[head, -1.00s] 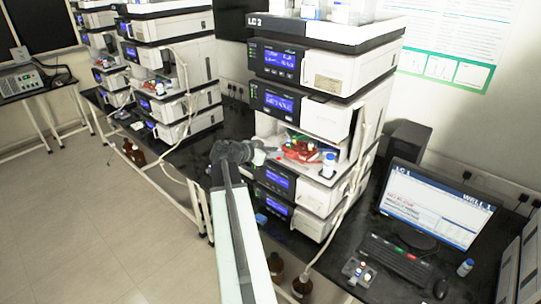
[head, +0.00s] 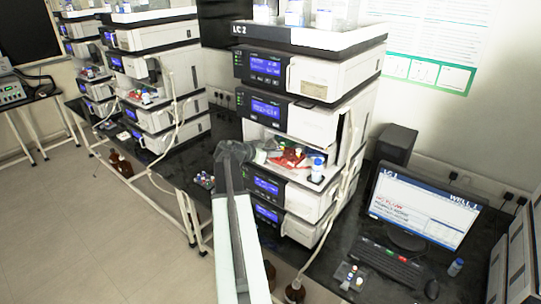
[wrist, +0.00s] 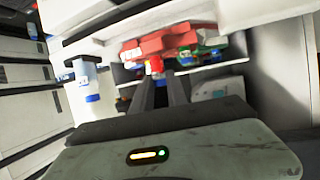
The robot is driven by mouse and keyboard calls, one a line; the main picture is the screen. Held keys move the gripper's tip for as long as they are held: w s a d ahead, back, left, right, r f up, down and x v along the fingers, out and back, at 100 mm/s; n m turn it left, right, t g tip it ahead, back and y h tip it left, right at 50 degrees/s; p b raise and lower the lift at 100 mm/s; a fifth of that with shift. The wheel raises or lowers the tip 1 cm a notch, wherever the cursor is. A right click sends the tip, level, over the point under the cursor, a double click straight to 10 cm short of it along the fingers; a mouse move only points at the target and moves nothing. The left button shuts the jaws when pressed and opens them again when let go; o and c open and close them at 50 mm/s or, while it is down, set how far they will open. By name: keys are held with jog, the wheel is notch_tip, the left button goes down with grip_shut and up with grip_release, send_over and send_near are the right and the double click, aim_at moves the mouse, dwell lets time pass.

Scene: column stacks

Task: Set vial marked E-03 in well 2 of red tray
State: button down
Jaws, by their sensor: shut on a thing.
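The red tray (head: 292,159) lies in the open bay of the LC 2 stack; it also shows at the top of the wrist view (wrist: 168,42). My gripper (head: 256,155) is at the left front of that bay. In the wrist view, my gripper (wrist: 160,80) is shut on a small red-capped vial (wrist: 156,64), just in front of the tray. Its label cannot be read, so E-03 is not confirmed. The tray's well numbers cannot be read, and the fingers hide part of the bay.
Green and blue items (wrist: 208,48) sit beside the tray. A monitor (head: 424,207) and a keyboard (head: 396,263) are on the bench at right.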

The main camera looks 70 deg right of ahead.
jog(key=shift+s+d+f, duration=0.1)
jog(key=shift+s+d, duration=0.15)
jog(key=shift+d, duration=0.65)
jog(key=shift+s+d, duration=0.25)
jog(key=shift+d, duration=0.65)
jog(key=shift+s+d, duration=0.15)
jog(key=shift+d, duration=0.35)
jog(key=shift+f+b, duration=1.05)
jog(key=shift+b, duration=0.1)
jog(key=c, duration=1.2)
grip_release()
jog(key=shift+c, duration=0.2)
jog(key=p+v, duration=0.3)
jog(key=v, duration=0.4)
jog(key=shift+a, duration=0.35)
jog(key=shift+w+r, duration=0.1)
jog(key=shift+w, duration=0.1)
